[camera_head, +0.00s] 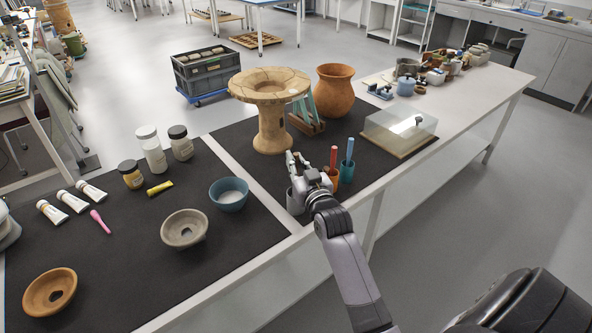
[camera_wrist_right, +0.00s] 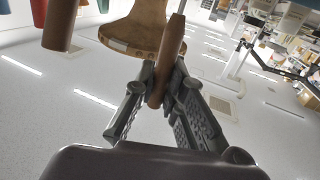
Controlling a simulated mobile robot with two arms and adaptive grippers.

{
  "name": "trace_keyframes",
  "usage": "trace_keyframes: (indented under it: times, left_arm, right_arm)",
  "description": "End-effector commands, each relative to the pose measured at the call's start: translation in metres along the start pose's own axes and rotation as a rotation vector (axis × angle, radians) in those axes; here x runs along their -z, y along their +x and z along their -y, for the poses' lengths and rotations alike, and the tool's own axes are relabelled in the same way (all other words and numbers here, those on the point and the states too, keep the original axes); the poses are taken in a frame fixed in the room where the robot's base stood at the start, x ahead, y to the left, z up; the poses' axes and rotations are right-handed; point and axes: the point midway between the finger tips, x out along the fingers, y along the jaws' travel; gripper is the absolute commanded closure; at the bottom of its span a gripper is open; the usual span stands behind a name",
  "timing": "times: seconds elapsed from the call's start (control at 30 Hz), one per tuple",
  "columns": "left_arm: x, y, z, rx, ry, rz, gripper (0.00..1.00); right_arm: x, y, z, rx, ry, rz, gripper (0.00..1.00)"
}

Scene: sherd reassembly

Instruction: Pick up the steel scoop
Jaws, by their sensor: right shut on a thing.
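My right gripper (camera_head: 297,168) is over the front edge of the right dark mat, just above a grey cup (camera_head: 294,202). In the right wrist view its fingers (camera_wrist_right: 160,84) are closed on a slim brown wooden handle (camera_wrist_right: 170,50), which sticks out past the fingertips. This looks like the handle of the steel scoop. No steel part shows; the gripper or cup hides the rest, so I cannot tell whether it is still inside the cup. My left gripper is not in view.
An orange cup with a red-handled tool (camera_head: 333,157) and a teal cup with a blue-handled tool (camera_head: 349,150) stand close right of the gripper. A tan pedestal vessel (camera_head: 271,125) stands behind. A clear-covered case (camera_head: 400,130) is at right. A blue bowl (camera_head: 229,195) is at left.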

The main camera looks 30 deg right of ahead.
Motion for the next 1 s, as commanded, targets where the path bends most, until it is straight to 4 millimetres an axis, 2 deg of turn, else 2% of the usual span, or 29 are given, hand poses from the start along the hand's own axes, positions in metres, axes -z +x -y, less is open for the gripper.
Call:
trace_keyframes:
  times: [0.03, 0.17, 0.4, 0.6, 0.8, 1.0]
  left_arm:
    - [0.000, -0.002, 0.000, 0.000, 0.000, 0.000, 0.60]
    - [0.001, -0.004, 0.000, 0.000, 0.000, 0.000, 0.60]
    - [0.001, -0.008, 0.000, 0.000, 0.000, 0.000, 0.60]
    - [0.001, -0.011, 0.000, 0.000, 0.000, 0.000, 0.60]
    - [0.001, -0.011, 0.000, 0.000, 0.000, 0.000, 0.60]
    - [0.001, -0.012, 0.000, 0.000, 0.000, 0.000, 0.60]
  right_arm:
    - [0.013, 0.001, 0.000, 0.000, 0.000, -0.007, 1.00]
    - [0.043, 0.001, 0.000, 0.000, -0.001, -0.008, 1.00]
    - [0.108, 0.000, 0.000, 0.000, -0.001, -0.010, 1.00]
    - [0.149, 0.000, 0.000, 0.000, -0.001, -0.006, 1.00]
    - [0.168, 0.000, 0.000, 0.000, 0.000, -0.002, 1.00]
    - [0.171, 0.000, 0.000, 0.000, -0.001, -0.001, 1.00]
